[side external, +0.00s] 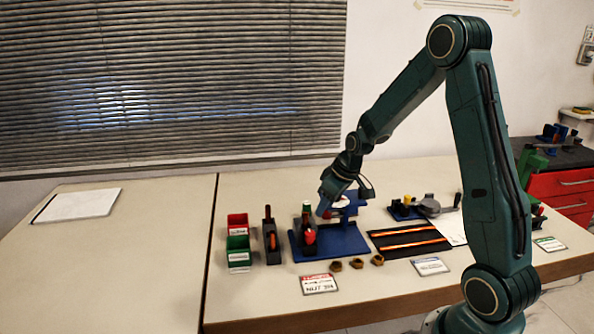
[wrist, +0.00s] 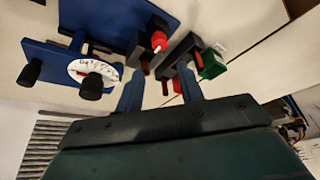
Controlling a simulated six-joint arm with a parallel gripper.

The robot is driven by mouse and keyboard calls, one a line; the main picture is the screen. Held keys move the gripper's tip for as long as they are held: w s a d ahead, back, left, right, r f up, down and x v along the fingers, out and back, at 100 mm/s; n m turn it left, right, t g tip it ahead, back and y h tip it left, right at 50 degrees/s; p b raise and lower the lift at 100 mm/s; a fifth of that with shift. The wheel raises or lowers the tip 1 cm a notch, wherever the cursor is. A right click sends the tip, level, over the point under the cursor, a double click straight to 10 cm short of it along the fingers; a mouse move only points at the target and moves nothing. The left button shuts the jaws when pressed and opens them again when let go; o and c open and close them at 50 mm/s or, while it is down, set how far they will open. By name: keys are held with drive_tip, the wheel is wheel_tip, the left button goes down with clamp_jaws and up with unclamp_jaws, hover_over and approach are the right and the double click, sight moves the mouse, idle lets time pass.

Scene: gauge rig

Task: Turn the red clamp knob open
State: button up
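The red clamp knob (side external: 309,237) sits low on the front of a dark block on the blue base plate (side external: 350,241). It also shows in the wrist view (wrist: 158,41), beyond my fingertips. My gripper (side external: 325,206) is above the plate, to the upper right of the knob in the side view. In the wrist view its two fingers (wrist: 164,74) are spread apart with nothing gripped between them. A white-faced dial gauge (wrist: 93,73) with black knobs is left of the fingers. The gauge is partly hidden behind my gripper in the side view.
A dark stand (side external: 270,239) and red and green bins (side external: 238,250) are left of the plate. Several brass nuts (side external: 357,263) and a label card (side external: 319,284) lie in front. A black striped mat (side external: 410,241) is to the right. The table's far left is mostly clear.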

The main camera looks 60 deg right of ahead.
drive_tip(key=shift+v, duration=1.1)
drive_tip(key=shift+r, duration=0.1)
drive_tip(key=s+a+r, duration=0.7)
drive_tip(key=a+r, duration=0.4)
drive_tip(key=a, duration=0.1)
drive_tip(key=s+a+r, duration=0.2)
drive_tip(key=s+a, duration=0.1)
drive_tip(key=s, duration=0.4)
drive_tip(key=s+a+r+t, duration=0.1)
drive_tip(key=s+a+r, duration=0.1)
drive_tip(key=s, duration=0.6)
drive_tip(key=shift+a, duration=0.9)
